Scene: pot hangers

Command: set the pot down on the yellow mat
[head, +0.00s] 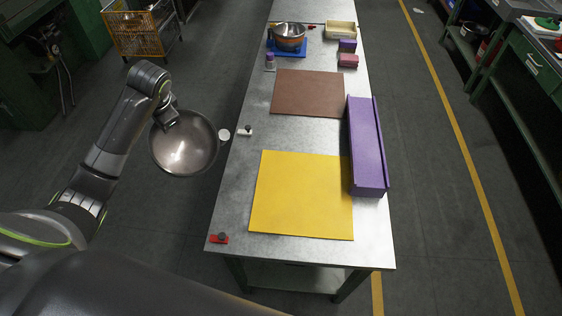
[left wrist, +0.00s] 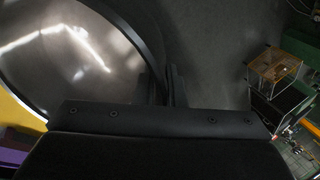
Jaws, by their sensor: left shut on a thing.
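A round silver metal pot (head: 188,150) hangs in the air over the floor, left of the table. Its shiny inside faces the head camera. My left gripper (head: 172,121) is shut on the pot's rim at its upper left; the fingertips are partly hidden. The pot's curved wall (left wrist: 60,55) also fills the upper left of the left wrist view. The yellow mat (head: 302,196) lies flat and bare on the near part of the metal table, right of the pot and apart from it. My right gripper is not in view.
A long purple block (head: 368,145) stands along the mat's right edge. A brown mat (head: 308,93) lies beyond it. A pale disc (head: 224,135) and small fittings (head: 219,238) sit along the table's left edge. A bowl (head: 289,36) stands at the far end.

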